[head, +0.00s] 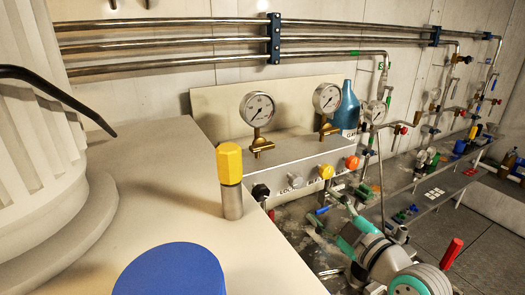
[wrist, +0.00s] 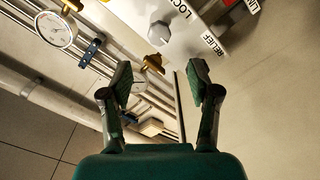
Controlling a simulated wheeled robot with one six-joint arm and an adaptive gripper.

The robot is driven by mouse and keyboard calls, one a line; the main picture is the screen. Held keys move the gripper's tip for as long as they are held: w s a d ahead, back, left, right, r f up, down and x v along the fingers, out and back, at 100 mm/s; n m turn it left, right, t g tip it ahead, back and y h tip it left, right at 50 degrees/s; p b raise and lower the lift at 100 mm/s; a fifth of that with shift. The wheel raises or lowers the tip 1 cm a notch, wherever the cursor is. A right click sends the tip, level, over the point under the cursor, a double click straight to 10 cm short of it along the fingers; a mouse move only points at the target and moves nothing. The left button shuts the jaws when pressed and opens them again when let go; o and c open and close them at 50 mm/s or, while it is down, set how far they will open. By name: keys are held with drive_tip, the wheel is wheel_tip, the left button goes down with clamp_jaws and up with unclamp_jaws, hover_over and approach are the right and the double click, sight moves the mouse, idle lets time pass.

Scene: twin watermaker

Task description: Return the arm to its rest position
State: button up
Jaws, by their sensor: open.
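My arm (head: 385,258) shows in the head view at the lower right, a grey and teal arm in front of the gauge panel. In the wrist view my gripper (wrist: 161,78) is open, its two green-padded fingers spread wide with nothing between them. Beyond the fingertips are a white panel (wrist: 205,22) with a grey knob (wrist: 160,33) and a label reading RELIEF. The fingers appear apart from the panel and the knob. The exact place of the fingertips is hard to make out in the head view.
Two gauges (head: 257,109) stand on the panel (head: 300,158), with coloured knobs on its front. A yellow-capped post (head: 230,180) and a blue round top (head: 172,272) are at the left. Steel pipes (head: 180,41) run along the wall. A red-handled lever (head: 451,253) stands right of my arm.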

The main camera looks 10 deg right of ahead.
drive_tip(key=s+f+m+h, duration=0.2)
drive_tip(key=s+f+m, duration=0.1)
drive_tip(key=f, duration=0.4)
drive_tip(key=s+f+m+h, duration=0.1)
drive_tip(key=s+f+m, duration=0.2)
drive_tip(key=f, duration=0.3)
drive_tip(key=s+f+m+h, duration=0.1)
drive_tip(key=s+f+m, duration=0.1)
drive_tip(key=s+f, duration=0.2)
drive_tip(key=s+a+f+m+g+h, duration=0.1)
drive_tip(key=s+f, duration=0.4)
drive_tip(key=s, duration=0.5)
drive_tip(key=s+a+f+m+h, duration=0.1)
drive_tip(key=s+f+m, duration=0.1)
drive_tip(key=s+f, duration=0.3)
drive_tip(key=shift+s+m+g, duration=0.3)
drive_tip(key=shift+s+g, duration=0.1)
drive_tip(key=shift+s, duration=1.2)
drive_tip(key=s+a+r+m, duration=0.1)
drive_tip(key=s, duration=1.3)
drive_tip(key=shift+s+a+r+g, duration=0.15)
drive_tip(key=shift+s+g, duration=0.05)
drive_tip(key=shift+g, duration=0.1)
